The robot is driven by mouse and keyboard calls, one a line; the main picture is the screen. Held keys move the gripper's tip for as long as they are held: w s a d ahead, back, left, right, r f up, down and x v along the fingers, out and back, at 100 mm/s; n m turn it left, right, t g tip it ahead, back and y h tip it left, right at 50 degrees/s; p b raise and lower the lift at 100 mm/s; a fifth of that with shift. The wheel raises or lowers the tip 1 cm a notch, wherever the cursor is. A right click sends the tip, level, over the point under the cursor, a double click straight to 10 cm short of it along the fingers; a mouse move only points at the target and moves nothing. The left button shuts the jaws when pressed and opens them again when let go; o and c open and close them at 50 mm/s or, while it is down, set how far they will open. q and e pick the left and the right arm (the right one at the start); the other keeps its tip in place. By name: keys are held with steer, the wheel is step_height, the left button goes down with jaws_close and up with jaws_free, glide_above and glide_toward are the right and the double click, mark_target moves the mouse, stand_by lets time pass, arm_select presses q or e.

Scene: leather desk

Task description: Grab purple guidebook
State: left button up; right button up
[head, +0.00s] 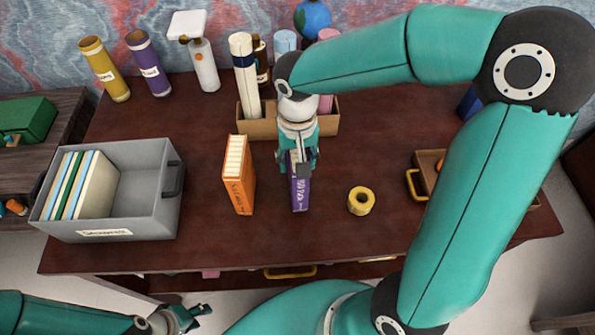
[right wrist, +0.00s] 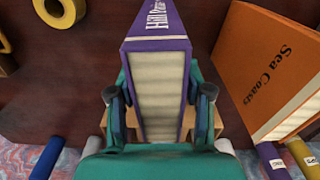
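The purple guidebook (head: 300,190) stands upright on the desk, its lettered spine facing the front. In the right wrist view the guidebook (right wrist: 160,90) is centred, with its pale page edges showing. My right gripper (head: 299,160) is over its upper part from behind. The right gripper's fingers (right wrist: 160,100) lie on both sides of the book and appear to press against its covers. The fingers hide part of the book in the head view. My left gripper (head: 190,317) is low at the lower left, off the desk's front edge, and looks empty and open.
An orange book (head: 238,178) stands just left of the guidebook. A yellow tape roll (head: 361,201) lies to the right. A grey bin (head: 150,211) with several books is at the left. A cardboard box (head: 257,128) with bottles stands behind. Desk space in front is clear.

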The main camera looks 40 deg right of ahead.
jaws_close()
steer(key=shift+r, duration=0.1)
